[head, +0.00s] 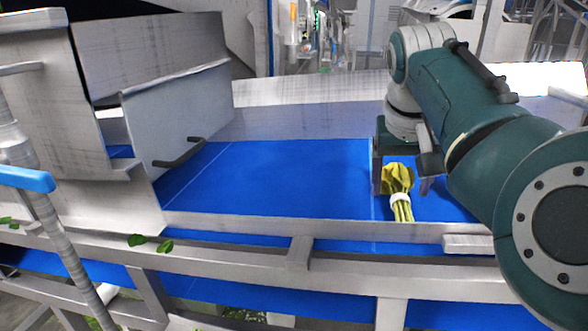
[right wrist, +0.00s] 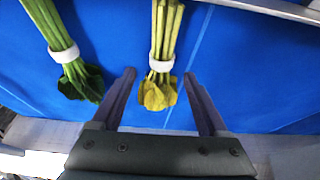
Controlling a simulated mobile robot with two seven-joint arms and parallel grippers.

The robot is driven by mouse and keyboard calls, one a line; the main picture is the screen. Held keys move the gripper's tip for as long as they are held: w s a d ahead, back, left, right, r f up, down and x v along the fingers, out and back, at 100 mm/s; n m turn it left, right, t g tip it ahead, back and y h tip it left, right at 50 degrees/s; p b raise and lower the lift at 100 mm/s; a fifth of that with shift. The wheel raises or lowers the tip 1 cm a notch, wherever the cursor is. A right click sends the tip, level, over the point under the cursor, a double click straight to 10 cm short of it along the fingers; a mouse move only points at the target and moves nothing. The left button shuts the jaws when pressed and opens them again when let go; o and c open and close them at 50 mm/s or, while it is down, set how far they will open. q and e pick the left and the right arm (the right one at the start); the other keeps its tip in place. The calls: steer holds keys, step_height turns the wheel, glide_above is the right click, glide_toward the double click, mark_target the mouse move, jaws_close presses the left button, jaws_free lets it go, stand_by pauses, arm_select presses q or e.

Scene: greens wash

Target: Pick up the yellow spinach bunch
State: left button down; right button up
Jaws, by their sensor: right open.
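The yellow spinach bunch (head: 397,180) lies on the blue conveyor belt, with yellow leaves, pale yellow-green stems and a white band. In the right wrist view the bunch (right wrist: 157,93) has its leaves between my open fingers, with a gap on each side. Its stems run out past the fingertips. My right gripper (head: 402,186) is open and empty, over the bunch in the head view. It also shows in the right wrist view (right wrist: 159,75). I cannot tell its exact height above the belt. My left gripper is not in view.
A green bunch (right wrist: 64,54) with a white band lies left of the yellow one in the right wrist view. The belt (head: 280,180) is clear left of the gripper, with a metal rail (head: 300,225) in front. Loose leaves (head: 150,242) lie on the frame.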

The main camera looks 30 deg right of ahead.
steer(key=shift+x, duration=0.95)
jaws_close()
